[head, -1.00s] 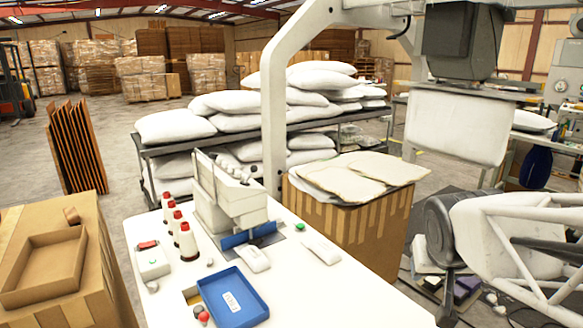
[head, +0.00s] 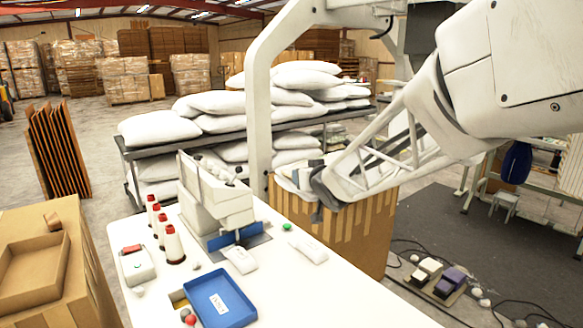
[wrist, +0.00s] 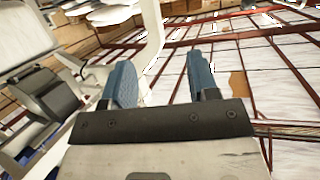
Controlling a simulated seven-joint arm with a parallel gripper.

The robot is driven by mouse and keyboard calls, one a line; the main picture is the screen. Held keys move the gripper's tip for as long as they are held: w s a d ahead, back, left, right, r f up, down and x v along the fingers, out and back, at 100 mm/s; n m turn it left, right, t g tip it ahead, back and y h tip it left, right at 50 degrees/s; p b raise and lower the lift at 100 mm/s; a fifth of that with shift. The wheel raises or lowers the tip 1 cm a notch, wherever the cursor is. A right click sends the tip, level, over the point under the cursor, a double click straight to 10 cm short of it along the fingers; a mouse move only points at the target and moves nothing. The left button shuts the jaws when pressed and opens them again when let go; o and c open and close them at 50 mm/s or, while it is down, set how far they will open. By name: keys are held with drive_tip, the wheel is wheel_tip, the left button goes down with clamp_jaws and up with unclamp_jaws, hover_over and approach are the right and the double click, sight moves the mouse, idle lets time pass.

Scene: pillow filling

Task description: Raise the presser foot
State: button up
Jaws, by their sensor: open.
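The white sewing machine (head: 215,195) stands on the white table (head: 330,285), with a blue part at its base. Its presser foot is too small to make out. In the wrist view, my gripper (wrist: 160,75) shows two blue fingers spread apart with nothing between them. In the head view, my white arm reaches in from the upper right. Its dark grey lower part lies in front of the large cardboard box, right of the sewing machine and apart from it. The fingers cannot be made out there.
Red-capped thread cones (head: 172,244) and a blue tray (head: 219,296) are on the table. A green button (head: 287,227) is near its back edge. The large cardboard box (head: 345,235) stands behind the table. White pillows (head: 160,127) lie on a rack. The table's front right is clear.

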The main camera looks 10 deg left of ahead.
sight(241, 170)
drive_tip(key=w+a+f+n+g+y, duration=0.1)
drive_tip(key=a+y, duration=0.1)
drive_tip(key=a, duration=0.3)
drive_tip(key=w+a+n+y, duration=0.1)
drive_tip(key=w+a+y, duration=0.1)
drive_tip(key=a, duration=0.4)
drive_tip(key=w+a+f+n+g+y, duration=0.1)
drive_tip(key=a+n+y, duration=0.1)
drive_tip(key=a, duration=0.4)
drive_tip(key=shift+w+f+g+y, duration=0.2)
drive_tip(key=shift+f+g+y, duration=0.15)
drive_tip(key=shift+y, duration=0.55)
drive_tip(key=shift+x, duration=3.9)
drive_tip(key=shift+d, duration=0.1)
drive_tip(key=c, duration=0.9)
